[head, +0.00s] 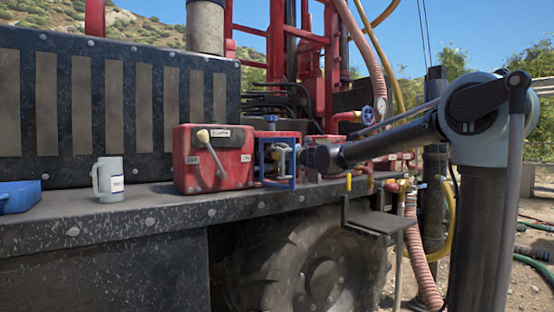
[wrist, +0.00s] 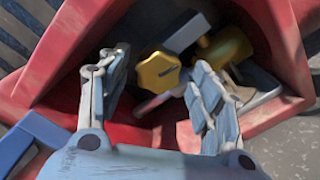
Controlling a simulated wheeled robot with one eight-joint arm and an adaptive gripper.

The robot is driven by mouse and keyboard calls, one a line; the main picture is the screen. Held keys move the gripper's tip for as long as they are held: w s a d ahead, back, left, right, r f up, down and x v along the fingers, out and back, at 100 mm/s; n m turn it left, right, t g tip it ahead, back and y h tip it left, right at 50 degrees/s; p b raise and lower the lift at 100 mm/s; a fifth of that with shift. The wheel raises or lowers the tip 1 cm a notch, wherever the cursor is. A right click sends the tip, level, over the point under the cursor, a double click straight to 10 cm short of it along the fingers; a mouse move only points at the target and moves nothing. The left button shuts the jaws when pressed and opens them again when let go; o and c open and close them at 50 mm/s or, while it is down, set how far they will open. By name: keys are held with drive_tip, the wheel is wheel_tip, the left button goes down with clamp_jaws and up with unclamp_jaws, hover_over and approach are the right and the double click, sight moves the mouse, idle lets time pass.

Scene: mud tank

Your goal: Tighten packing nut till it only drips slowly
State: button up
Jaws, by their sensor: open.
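My gripper (wrist: 158,75) is open in the wrist view, one finger on each side of a yellow faceted nut-like piece (wrist: 158,71). This may be the packing nut; no contact with it is clear. It sits inside an open red housing (wrist: 28,84), beside a grey bar and another yellow part (wrist: 226,47). In the head view, my gripper (head: 283,157) is at a blue frame (head: 293,168) by the red equipment on the deck. The nut cannot be made out there, and no drip or water is visible in either view.
A red box with a lever (head: 184,160) stands just left of my gripper. A pale mug (head: 113,181) and a blue tray (head: 20,196) are further left on the dark deck (head: 150,210). Hoses (head: 418,250) and a small step (head: 382,222) are at the right.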

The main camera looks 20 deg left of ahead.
drive_tip(key=shift+x, duration=0.95)
drive_tip(key=c, duration=1.1)
drive_tip(key=shift+m, duration=0.5)
drive_tip(key=m, duration=0.2)
drive_tip(key=shift+m, duration=0.3)
drive_tip(key=shift+d+m, duration=0.1)
drive_tip(key=shift+m, duration=1.8)
drive_tip(key=shift+o, duration=0.2)
